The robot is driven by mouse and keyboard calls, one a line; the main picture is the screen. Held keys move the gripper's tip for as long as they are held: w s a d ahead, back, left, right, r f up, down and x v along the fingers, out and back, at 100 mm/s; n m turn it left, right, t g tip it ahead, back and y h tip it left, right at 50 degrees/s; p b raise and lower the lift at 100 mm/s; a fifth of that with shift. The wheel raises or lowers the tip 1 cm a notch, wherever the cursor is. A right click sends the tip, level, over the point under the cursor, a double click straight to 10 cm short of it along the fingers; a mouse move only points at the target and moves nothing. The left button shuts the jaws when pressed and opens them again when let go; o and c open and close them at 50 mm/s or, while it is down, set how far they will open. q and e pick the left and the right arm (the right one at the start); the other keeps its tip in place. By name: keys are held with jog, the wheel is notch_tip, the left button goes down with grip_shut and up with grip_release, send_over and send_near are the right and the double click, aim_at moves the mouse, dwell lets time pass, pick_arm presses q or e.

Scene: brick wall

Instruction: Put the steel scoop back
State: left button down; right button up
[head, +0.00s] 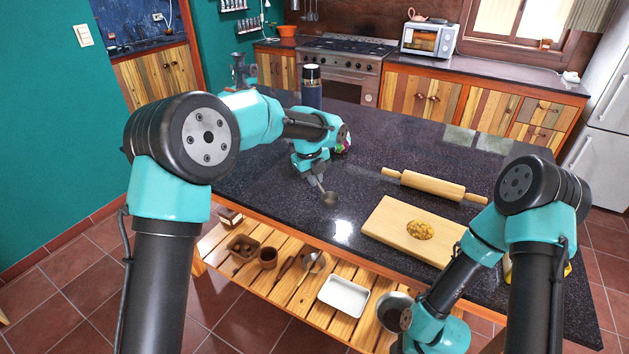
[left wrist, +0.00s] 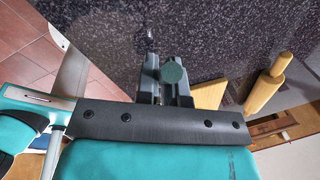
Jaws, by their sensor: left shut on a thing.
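The steel scoop (head: 329,198) is a small grey round bowl on a short handle, in the head view close over the dark counter. My left gripper (head: 316,182) is shut on its handle, with the bowl below and right of the fingertips. I cannot tell whether the bowl touches the counter. In the left wrist view, the left gripper's fingers (left wrist: 163,82) show with a round greenish disc (left wrist: 173,72) at them; I cannot tell whether it is part of the scoop. My right arm is folded at the right of the head view, and its gripper does not show.
On the dark counter (head: 270,185) lie a rolling pin (head: 435,184) and a board (head: 388,226) with a yellow heap (head: 420,230). A dark bottle (head: 311,90) stands behind my left arm. The slatted shelf below holds a white tray (head: 343,294), a metal bowl (head: 388,312) and brown containers (head: 242,247).

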pick_arm(q)
jog(key=shift+w+a+f, duration=0.15)
jog(key=shift+w, duration=1.7)
jog(key=shift+f, duration=0.1)
jog(key=shift+f, duration=1.65)
jog(key=shift+f, duration=0.1)
jog(key=c, duration=1.2)
grip_release()
jog(key=shift+c, duration=0.2)
jog(key=r, duration=0.4)
jog(key=a+r, duration=0.1)
jog(key=r, duration=0.3)
jog(key=s+r, duration=0.1)
jog(key=r, duration=0.3)
jog(key=shift+s+a, duration=0.1)
jog(key=shift+a, duration=0.2)
